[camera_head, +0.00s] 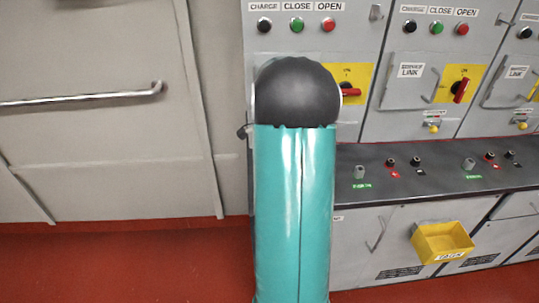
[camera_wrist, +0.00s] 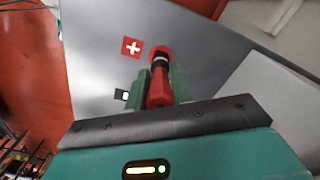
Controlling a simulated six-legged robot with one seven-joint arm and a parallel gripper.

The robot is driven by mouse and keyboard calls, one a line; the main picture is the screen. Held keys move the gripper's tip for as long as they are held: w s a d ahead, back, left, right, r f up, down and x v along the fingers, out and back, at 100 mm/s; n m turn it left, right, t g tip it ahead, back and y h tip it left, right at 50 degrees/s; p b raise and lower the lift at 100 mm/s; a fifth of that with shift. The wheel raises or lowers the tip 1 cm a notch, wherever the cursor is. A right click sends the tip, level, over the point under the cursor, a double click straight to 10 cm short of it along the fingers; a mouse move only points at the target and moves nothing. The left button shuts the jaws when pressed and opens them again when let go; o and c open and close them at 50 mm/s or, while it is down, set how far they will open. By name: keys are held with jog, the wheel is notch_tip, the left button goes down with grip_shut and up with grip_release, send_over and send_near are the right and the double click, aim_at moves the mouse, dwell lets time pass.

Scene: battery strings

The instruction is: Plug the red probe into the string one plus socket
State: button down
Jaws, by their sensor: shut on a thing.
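In the wrist view, my gripper (camera_wrist: 159,80) has its two green fingers closed on the red probe (camera_wrist: 159,92). The probe points away from me toward a grey panel (camera_wrist: 98,72). At its far end is a round red-rimmed end with a dark centre and a pale band (camera_wrist: 160,55); whether this is a socket or part of the probe, and whether they touch, I cannot tell. A red label with a white plus (camera_wrist: 131,47) is just left of it. In the head view, my arm hides the gripper and probe. Several sockets (camera_head: 391,162) with red and green labels sit on the dark bench top.
In the head view, grey cabinets (camera_head: 413,68) carry buttons and red rotary switches (camera_head: 460,89). A yellow bin (camera_head: 442,242) hangs on the bench front. A door with a long handle (camera_head: 82,98) is at left. The red floor (camera_head: 120,262) is clear.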

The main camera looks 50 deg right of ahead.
jog(key=shift+f, duration=0.5)
jog(key=c, duration=1.1)
grip_release()
notch_tip(320, 180, up, 14)
jog(key=shift+f, duration=0.2)
jog(key=shift+r, duration=0.1)
